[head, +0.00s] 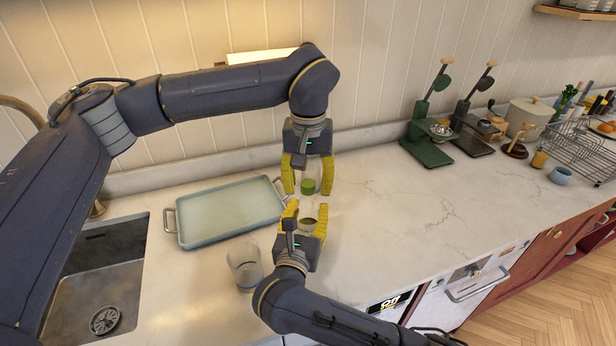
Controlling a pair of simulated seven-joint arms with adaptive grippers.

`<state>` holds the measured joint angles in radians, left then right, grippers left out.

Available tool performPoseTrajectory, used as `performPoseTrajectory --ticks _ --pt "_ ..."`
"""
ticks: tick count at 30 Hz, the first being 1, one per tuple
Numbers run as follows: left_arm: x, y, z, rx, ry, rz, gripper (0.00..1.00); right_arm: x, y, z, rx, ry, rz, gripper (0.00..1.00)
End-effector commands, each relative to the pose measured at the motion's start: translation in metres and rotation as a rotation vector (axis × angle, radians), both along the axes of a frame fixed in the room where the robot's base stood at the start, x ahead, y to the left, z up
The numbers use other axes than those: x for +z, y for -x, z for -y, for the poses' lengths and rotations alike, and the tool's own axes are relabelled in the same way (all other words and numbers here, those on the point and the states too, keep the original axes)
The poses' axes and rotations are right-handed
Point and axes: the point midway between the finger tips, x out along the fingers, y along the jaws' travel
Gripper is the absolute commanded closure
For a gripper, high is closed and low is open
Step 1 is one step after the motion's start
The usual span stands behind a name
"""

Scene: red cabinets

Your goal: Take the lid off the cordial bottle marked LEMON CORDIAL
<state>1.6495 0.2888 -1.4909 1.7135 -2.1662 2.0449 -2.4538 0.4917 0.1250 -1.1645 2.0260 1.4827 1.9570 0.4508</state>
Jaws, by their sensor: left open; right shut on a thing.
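A clear bottle (307,224) with dark greenish contents stands on the counter, mostly hidden by my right gripper (307,211). The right gripper is shut on its body from the near side. A green lid (308,187) shows just beyond, apparently on top of the bottle; whether it is seated or loose is too small to tell. My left gripper (308,189) is open, reaching in from the far side, with one yellow finger on either side of the lid and gaps between. No label is readable.
A clear glass vessel (245,268) stands left of my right gripper. A pale blue-green tray (232,212) lies behind it, beside the sink (95,270). The marble counter (400,215) to the right is clear up to the green stand (428,145).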

Motion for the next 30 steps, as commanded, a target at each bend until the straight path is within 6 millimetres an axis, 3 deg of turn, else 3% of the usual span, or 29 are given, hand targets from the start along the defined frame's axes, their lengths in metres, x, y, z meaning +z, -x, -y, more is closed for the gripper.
performPoseTrajectory --ticks 8,21,30 --pt "-0.0004 0.0 0.0 0.0 0.0 0.0 0.5 0.0 -0.0001 0.0001 0.0 0.0 0.0 1.0" --pt "-0.0003 0.0 0.0 0.0 0.0 0.0 1.0 0.0 -0.0001 0.0001 0.0 0.0 0.0 1.0" --pt "-0.0003 0.0001 0.0 0.0 0.0 -0.001 1.0 -0.0001 -0.0001 0.0001 0.0 0.0 0.0 1.0"
